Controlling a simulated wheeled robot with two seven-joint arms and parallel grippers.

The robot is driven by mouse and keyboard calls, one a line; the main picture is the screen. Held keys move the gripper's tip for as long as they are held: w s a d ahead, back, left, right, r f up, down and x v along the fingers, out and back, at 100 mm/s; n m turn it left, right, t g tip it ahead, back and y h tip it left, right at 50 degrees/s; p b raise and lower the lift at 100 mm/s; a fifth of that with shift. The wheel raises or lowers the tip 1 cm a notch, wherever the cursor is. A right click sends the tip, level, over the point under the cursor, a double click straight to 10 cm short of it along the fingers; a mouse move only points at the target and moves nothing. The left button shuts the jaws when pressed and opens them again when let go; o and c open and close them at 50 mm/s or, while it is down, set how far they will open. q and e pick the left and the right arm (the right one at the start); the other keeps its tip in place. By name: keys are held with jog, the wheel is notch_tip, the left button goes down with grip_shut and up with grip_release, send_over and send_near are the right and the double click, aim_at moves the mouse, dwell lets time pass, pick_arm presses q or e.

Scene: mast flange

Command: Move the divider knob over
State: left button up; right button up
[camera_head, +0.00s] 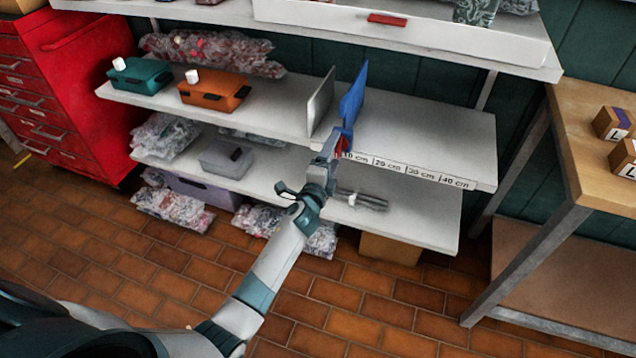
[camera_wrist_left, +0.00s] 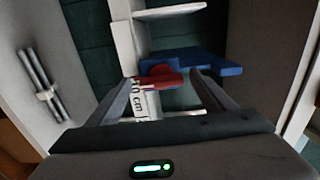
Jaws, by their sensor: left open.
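The blue divider (camera_head: 353,93) stands upright on the middle shelf, just right of a white-grey panel (camera_head: 321,103). Its red knob (camera_head: 347,140) is at the shelf's front edge, by the left end of the cm scale (camera_head: 405,170). My left gripper (camera_head: 335,143) is at the knob, partly covering it in the head view. In the left wrist view the open fingers (camera_wrist_left: 163,80) have the red knob (camera_wrist_left: 160,71) between their tips, with gaps visible at the sides. The blue divider (camera_wrist_left: 205,60) shows behind. My right gripper is not in view.
A teal case (camera_head: 140,76) and an orange case (camera_head: 214,91) stand on the same shelf, to the left. The shelf (camera_head: 440,125) is bare right of the blue divider. A white shelf with a drawer (camera_head: 400,28) hangs above. A wooden table (camera_head: 570,130) stands at right.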

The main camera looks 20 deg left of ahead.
pick_arm(q)
jog(key=s, duration=1.6)
jog(key=shift+s, duration=0.2)
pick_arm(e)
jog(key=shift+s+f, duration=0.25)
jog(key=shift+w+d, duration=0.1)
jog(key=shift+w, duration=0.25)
pick_arm(q)
jog(key=s+f+n+g+p, duration=0.2)
jog(key=s+f+n+g, duration=0.3)
jog(key=f, duration=0.6)
jog(key=s+f+n+g+p, duration=0.25)
jog(key=s+f, duration=0.35)
jog(key=f, duration=0.6)
jog(key=s+d+f+n+g+p, duration=0.1)
jog(key=s+f+n+g, duration=0.1)
jog(key=s+f+n, duration=0.2)
jog(key=s+d+f+n+g+h+p, duration=0.1)
jog(key=s+f+n+g, duration=0.2)
jog(key=s+f, duration=0.8)
jog(key=s+n, duration=0.1)
jog(key=s, duration=0.5)
jog(key=shift+d, duration=0.2)
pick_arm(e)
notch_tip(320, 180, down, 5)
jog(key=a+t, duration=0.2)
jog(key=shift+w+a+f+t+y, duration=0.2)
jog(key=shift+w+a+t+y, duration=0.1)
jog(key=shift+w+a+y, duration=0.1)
